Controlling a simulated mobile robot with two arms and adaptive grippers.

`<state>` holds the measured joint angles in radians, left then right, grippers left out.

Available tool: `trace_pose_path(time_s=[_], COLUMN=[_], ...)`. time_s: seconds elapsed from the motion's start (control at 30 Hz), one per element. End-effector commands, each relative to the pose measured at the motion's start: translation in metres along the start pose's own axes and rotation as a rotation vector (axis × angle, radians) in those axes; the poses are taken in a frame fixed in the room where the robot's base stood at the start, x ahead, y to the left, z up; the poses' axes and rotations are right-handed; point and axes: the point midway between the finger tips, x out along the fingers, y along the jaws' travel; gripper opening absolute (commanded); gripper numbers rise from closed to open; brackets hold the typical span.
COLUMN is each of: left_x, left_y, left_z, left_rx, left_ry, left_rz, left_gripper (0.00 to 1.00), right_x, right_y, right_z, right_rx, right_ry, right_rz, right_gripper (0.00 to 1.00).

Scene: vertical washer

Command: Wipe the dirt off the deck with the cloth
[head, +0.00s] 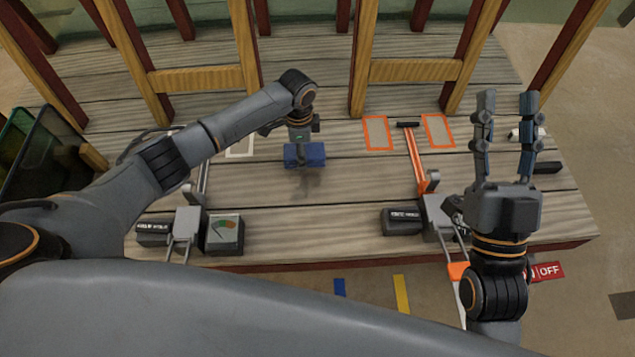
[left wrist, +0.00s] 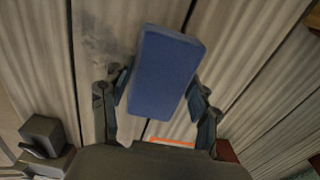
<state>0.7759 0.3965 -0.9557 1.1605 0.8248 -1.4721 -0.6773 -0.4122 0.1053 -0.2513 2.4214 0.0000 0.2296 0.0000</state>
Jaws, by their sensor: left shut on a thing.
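The cloth is a blue, block-shaped pad (head: 313,156), low over the middle of the grey plank deck (head: 310,225). My left gripper (head: 300,146) points down and is shut on it. In the left wrist view the cloth (left wrist: 164,75) sits between the two fingers. Whether it touches the deck I cannot tell. A dark smudge of dirt (left wrist: 100,45) shows on the planks beside the cloth in the left wrist view. In the head view a dark patch (head: 312,181) lies just in front of the cloth; it may be partly shadow. My right gripper (head: 507,100) is open, empty, fingers upward, at the right.
A lever with a gauge box (head: 224,235) stands at the deck's front left. Wooden rails (head: 415,71) close the back.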

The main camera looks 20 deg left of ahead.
Motion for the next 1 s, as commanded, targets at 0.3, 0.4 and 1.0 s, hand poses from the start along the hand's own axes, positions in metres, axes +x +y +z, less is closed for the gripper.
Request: trace_pose_path(time_s=[0.3, 0.4, 1.0], left_x=[-0.006, -0.008, -0.018], left_y=[0.001, 0.001, 0.002], left_z=[0.000, 0.000, 0.001], left_rx=[-0.001, -0.002, -0.004], left_ry=[0.001, 0.001, 0.001], left_rz=[0.000, 0.000, 0.000], left_gripper=[0.35, 0.35, 0.35], right_x=[-0.001, -0.003, -0.025], right_y=[0.004, 0.005, 0.013], right_z=[0.027, 0.036, 0.086], right_rx=[-0.007, -0.009, -0.019], right_ry=[-0.162, -0.213, -0.523], right_rz=[0.007, 0.009, 0.026], right_gripper=[0.40, 0.40, 0.40])
